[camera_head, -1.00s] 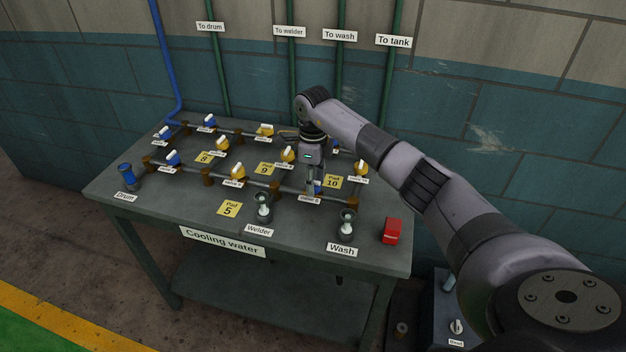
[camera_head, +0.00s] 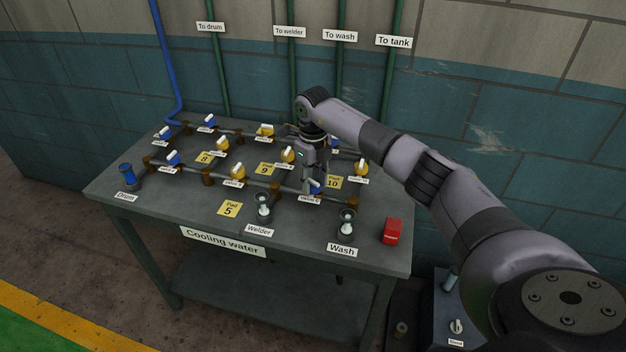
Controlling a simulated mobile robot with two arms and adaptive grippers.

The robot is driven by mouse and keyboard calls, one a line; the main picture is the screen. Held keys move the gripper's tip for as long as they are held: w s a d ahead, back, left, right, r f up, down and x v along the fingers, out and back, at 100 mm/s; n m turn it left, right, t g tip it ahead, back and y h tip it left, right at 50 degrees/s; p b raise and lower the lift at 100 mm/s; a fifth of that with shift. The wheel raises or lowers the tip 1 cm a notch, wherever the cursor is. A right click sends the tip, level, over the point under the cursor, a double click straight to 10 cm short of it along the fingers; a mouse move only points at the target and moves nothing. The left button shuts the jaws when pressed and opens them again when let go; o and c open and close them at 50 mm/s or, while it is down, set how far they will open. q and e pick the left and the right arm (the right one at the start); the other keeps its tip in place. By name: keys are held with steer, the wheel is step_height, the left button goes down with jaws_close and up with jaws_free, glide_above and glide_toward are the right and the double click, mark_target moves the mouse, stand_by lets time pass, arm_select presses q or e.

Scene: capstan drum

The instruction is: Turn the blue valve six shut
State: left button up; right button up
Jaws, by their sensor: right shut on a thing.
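The blue valve (camera_head: 316,189) sits on the front pipe run, right of the middle of the bench, with a small white label below it that is too small to read surely. My right gripper (camera_head: 313,181) comes down on it from above and is shut on its handle. The fingers and wrist hide part of the handle, so its exact angle is hard to tell. My left gripper is not in view.
The bench (camera_head: 205,257) carries other blue valves (camera_head: 172,158) and yellow valves (camera_head: 238,171) close by. Welder (camera_head: 264,209) and Wash (camera_head: 347,222) fittings and a red box (camera_head: 391,231) stand along the front.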

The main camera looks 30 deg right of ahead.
mark_target(313, 181)
steer(key=m+p, duration=0.1)
steer(key=m, duration=0.5)
steer(key=shift+d+r, duration=0.1)
steer(key=m+p, duration=0.1)
steer(key=m, duration=0.5)
steer(key=shift+m, duration=0.4)
steer(key=o, duration=1.2)
step_height(313, 181, up, 12)
steer(key=shift+f, duration=0.1)
stand_by(0.4)
